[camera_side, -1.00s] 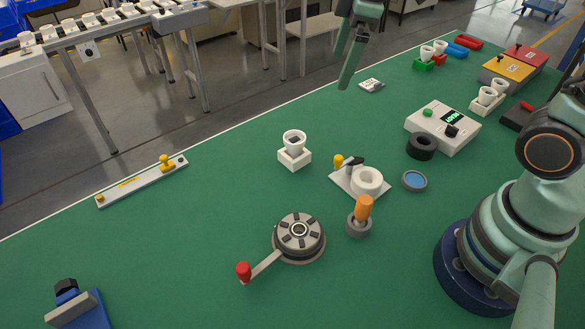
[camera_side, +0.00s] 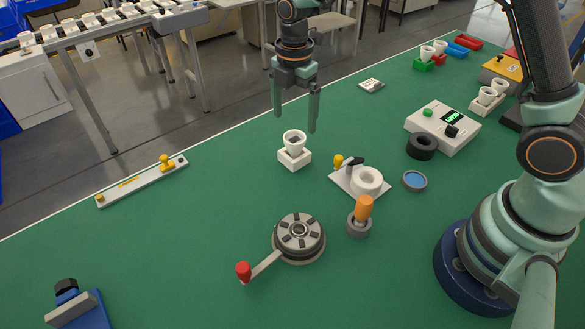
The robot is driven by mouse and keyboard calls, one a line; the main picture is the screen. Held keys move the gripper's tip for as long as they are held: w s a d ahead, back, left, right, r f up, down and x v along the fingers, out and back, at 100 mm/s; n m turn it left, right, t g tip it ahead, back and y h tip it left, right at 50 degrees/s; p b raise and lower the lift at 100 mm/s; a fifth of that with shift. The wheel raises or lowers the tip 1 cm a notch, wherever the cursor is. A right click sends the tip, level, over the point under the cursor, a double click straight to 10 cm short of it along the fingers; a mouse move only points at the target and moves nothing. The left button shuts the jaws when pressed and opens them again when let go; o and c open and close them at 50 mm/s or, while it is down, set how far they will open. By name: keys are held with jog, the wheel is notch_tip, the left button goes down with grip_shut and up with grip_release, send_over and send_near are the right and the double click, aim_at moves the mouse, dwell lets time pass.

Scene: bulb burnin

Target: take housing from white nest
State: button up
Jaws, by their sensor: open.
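The white housing (camera_side: 294,139) is a cup-like piece with a dark inside. It stands upright in the white nest (camera_side: 295,160), a small square block on the green table. My gripper (camera_side: 295,123) points down just above the housing, its two fingers spread wide apart. In the picture one finger is left of the housing and the other is right of it. The fingertips look higher than the housing's rim or about level with it; the exact depth is hard to tell. Nothing is between the fingers.
A white fixture (camera_side: 366,182) with a yellow knob stands right of the nest. A round turntable (camera_side: 299,237) with a red-knobbed crank is in front. A grey rail (camera_side: 143,182) lies to the left. The green table (camera_side: 225,195) between rail and nest is clear.

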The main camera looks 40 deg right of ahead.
aim_at(295, 136)
jog(key=shift+s+f, duration=0.15)
jog(key=shift+f, duration=3.1)
jog(key=c, duration=1.4)
jog(key=shift+r, duration=0.15)
notch_tip(295, 136, up, 24)
jog(key=shift+r, duration=0.15)
